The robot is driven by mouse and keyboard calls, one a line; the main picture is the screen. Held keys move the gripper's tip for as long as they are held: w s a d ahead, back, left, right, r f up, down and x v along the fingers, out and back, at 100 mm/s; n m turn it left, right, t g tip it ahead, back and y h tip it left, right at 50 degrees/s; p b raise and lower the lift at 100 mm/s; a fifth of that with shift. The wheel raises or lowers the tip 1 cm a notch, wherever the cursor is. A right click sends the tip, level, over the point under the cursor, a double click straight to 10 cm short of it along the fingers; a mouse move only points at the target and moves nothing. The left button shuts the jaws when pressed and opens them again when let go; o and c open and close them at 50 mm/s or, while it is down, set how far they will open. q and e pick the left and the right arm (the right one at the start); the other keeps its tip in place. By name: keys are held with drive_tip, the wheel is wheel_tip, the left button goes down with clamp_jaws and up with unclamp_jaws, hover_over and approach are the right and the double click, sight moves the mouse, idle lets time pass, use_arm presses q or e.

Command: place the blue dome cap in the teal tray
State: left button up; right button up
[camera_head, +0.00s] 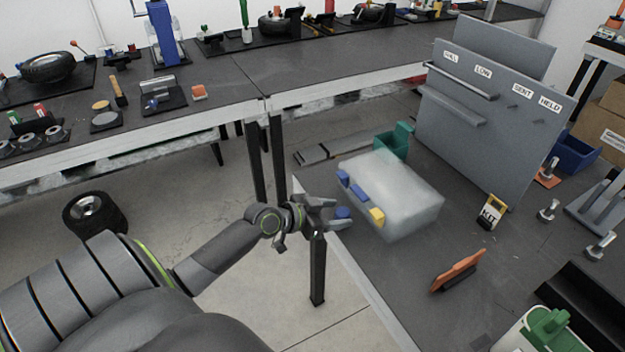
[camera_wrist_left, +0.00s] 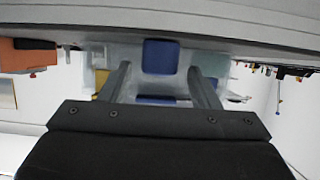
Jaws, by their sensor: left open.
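In the left wrist view, which looks inverted, a blue piece (camera_wrist_left: 160,56) that seems to be the cap shows between the open fingers (camera_wrist_left: 160,84), near the tips. I cannot tell whether the fingers touch it. The teal tray (camera_head: 393,141) stands at the table's far left edge, behind a pale translucent box. My right gripper is not in view.
The translucent box (camera_head: 410,195) stands close beyond the cap, with blue pieces (camera_head: 352,184) and a yellow piece (camera_head: 377,216) at its near side. A grey labelled panel (camera_head: 480,130) rises behind. An orange plate (camera_head: 458,270) stands nearer. The table front left is clear.

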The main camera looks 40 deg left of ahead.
use_arm(q)
drive_tip(key=v, duration=1.1)
drive_tip(key=shift+f, duration=0.1)
drive_tip(key=s+a+f+n+g+y, duration=0.1)
drive_tip(key=s+a+f+n+y, duration=0.15)
drive_tip(key=a+f, duration=0.45)
drive_tip(key=s+a+f+n+g+y, duration=0.1)
drive_tip(key=a+f+y, duration=0.2)
drive_tip(key=f, duration=0.8)
drive_tip(key=s+d+f+n+g, duration=0.1)
drive_tip(key=s+d+f+g, duration=0.1)
drive_tip(key=s+f, duration=0.7)
drive_tip(key=s+d+f+n+g+y, duration=0.1)
drive_tip(key=s+d+f+g, duration=0.2)
drive_tip(key=s+f, duration=0.6)
wheel_tip(320, 180, down, 7)
drive_tip(key=shift+s+r+g, duration=0.1)
drive_tip(key=shift+s+g, duration=0.25)
drive_tip(key=shift+g, duration=0.15)
drive_tip(key=shift+o, duration=0.5)
drive_tip(key=s+d+f+g, duration=0.3)
drive_tip(key=s+d+f, duration=0.4)
drive_tip(key=s+d, duration=0.4)
drive_tip(key=shift+s+d, duration=0.3)
drive_tip(key=shift+s, duration=0.6)
drive_tip(key=shift+m+h, duration=0.25)
